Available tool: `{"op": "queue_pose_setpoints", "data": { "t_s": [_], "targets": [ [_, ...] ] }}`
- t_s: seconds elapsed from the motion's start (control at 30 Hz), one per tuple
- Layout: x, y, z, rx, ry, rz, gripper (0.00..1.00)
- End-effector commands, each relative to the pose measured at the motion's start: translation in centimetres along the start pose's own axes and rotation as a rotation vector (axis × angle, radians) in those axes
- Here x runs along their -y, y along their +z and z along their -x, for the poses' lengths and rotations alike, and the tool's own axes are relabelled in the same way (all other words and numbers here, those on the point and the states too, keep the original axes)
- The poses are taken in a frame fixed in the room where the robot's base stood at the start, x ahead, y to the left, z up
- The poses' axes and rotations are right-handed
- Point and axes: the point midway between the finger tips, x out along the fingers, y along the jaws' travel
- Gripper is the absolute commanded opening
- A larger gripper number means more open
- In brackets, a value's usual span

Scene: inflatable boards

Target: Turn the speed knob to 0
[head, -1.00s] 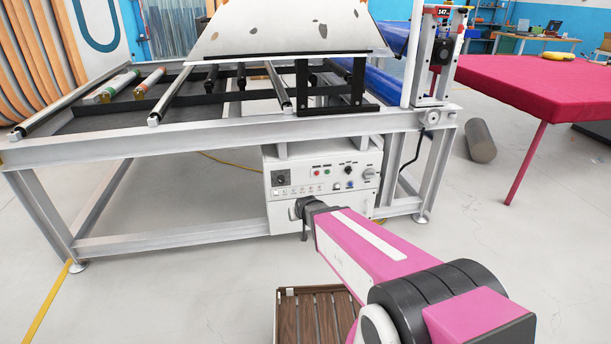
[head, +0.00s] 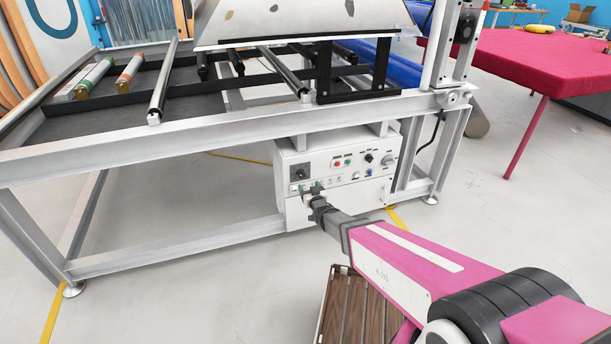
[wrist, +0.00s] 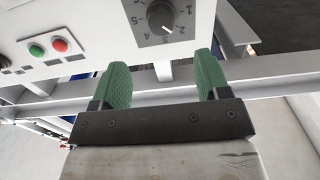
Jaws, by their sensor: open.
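The dark round knob (wrist: 160,16) sits on a grey numbered dial plate at the top of the wrist view. Its white mark points near the 3, though the exact setting is hard to read. In the head view the knob (head: 300,172) is at the upper left of the white control box (head: 330,190). My gripper (wrist: 161,70) is open, its two green fingers apart with nothing between them. In the head view my gripper (head: 310,188) is just below the knob, in front of the box. The fingers do not appear to touch the knob.
Green (wrist: 36,50) and red (wrist: 59,44) buttons sit beside the dial on the panel. The box hangs under a grey metal frame (head: 200,132) with rollers. A slatted wooden crate (head: 352,310) stands on the floor below my arm. A pink table (head: 545,65) is at right.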

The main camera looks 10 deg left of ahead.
Motion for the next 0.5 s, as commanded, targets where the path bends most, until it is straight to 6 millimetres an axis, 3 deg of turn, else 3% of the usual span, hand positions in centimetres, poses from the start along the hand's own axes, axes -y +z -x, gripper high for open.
{"op": "queue_pose_setpoints", "data": {
  "t_s": [0.5],
  "targets": [
    [0.0, 0.1, -8.6, 0.000, 0.001, 0.000, 0.69]
  ]
}}
